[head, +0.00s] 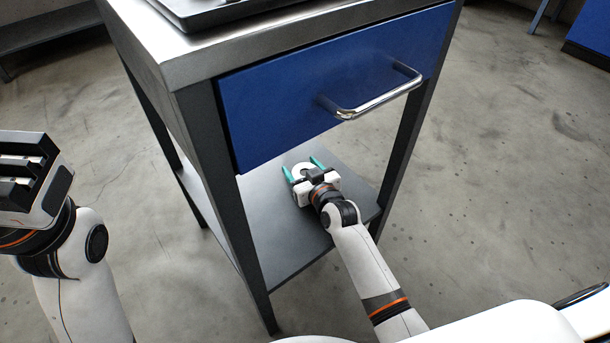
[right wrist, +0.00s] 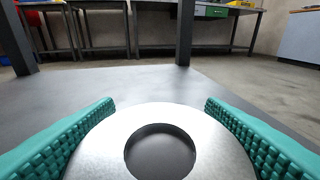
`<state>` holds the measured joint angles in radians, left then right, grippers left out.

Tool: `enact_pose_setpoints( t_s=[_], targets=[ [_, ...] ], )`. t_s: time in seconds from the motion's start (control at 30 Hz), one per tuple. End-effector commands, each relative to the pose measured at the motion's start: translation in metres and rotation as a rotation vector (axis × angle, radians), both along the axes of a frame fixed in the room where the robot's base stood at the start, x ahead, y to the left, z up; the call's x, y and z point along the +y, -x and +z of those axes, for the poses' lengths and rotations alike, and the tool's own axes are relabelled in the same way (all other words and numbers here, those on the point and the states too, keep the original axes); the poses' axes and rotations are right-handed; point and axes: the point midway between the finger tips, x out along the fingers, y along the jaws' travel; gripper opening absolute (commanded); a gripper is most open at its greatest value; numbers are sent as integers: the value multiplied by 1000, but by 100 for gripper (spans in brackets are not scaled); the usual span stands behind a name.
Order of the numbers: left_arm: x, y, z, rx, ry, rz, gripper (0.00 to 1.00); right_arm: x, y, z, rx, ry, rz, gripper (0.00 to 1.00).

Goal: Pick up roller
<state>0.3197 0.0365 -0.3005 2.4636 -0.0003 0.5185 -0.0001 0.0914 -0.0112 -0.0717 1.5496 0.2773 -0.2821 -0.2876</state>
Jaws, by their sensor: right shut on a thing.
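The roller (right wrist: 100,145) is a bright metal ring with a round hole, seen from above in the right wrist view. It is between the two teal ribbed fingers of my right gripper (right wrist: 160,135), which is shut on it. In the head view the roller (head: 297,172) shows small and pale between the teal fingertips of my right gripper (head: 303,169), over the lower shelf. I cannot tell whether its underside touches the shelf. My left gripper (head: 22,170) is at the left edge of the head view, away from the roller; its jaw opening is unclear.
The dark lower shelf (head: 275,235) lies below a blue drawer (head: 285,105) with a metal handle (head: 375,98). Dark table legs (head: 228,215) stand on both sides of my right arm. A black tray (head: 215,12) is on top. Concrete floor (head: 510,150) is clear at right.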

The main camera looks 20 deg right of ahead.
Motion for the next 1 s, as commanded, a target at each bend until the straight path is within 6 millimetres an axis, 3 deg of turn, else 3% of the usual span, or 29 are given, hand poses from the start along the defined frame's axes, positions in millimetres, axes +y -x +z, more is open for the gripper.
enact_pose_setpoints(
  t_s=[0.07,0.47,1.0],
  targets=[
    [0,0,0,0,0,0,0,0,0,0,0,-1,0,17],
    [0,0,5,-2,1,-1,0,0,-1,11,-7,-2,-1,17],
    [4,-19,-21,180,12,-9,0,0,-1,89,-9,-1,0,17]
  ],
)
